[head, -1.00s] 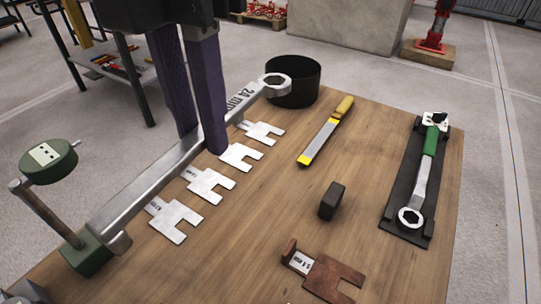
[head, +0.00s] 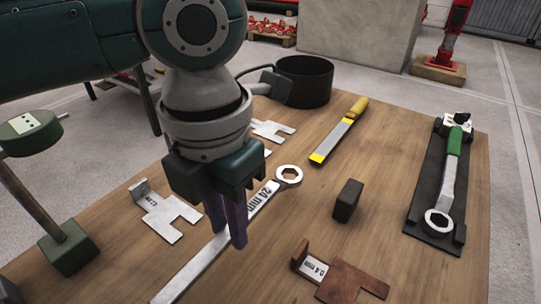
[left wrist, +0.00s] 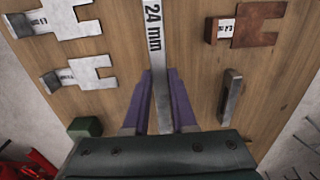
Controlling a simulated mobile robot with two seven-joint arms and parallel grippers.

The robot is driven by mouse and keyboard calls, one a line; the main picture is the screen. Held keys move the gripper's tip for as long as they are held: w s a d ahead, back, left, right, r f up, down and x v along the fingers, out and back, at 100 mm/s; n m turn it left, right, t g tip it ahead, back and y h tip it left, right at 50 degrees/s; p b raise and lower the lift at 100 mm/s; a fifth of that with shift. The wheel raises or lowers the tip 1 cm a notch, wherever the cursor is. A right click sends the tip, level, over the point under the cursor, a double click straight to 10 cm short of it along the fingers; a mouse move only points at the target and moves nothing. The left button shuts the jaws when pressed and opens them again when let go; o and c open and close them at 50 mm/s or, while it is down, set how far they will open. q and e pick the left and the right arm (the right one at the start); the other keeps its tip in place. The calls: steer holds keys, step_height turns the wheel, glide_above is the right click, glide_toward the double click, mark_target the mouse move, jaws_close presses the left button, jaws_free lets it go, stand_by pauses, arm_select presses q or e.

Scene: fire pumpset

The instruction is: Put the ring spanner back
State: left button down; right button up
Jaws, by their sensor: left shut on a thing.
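The ring spanner (head: 195,268), a long silver bar marked "24 mm", has its ring end (head: 288,176) pointing to the back right. It lies low over the table, on it or just above; I cannot tell which. My left gripper (head: 227,232) is shut on its shaft from above, with the purple fingers on either side. In the left wrist view the shaft (left wrist: 160,70) runs between the fingers (left wrist: 163,95). The near end of the spanner is cut off in the head view. My right gripper is not in view.
A black tray (head: 422,228) at the right holds a green-handled wrench (head: 452,165). A yellow-handled file (head: 338,132), black block (head: 347,200), rusty gauge plate (head: 352,281), silver plates (head: 172,217), black round container (head: 318,80) and green stand (head: 68,248) surround the spanner.

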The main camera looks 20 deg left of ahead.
arm_select(q)
steer(key=shift+f+b, duration=0.35)
steer(key=shift+f, duration=1.2)
steer(key=shift+f, duration=0.1)
steer(key=c, duration=0.7)
jaws_free()
steer(key=shift+c, duration=0.2)
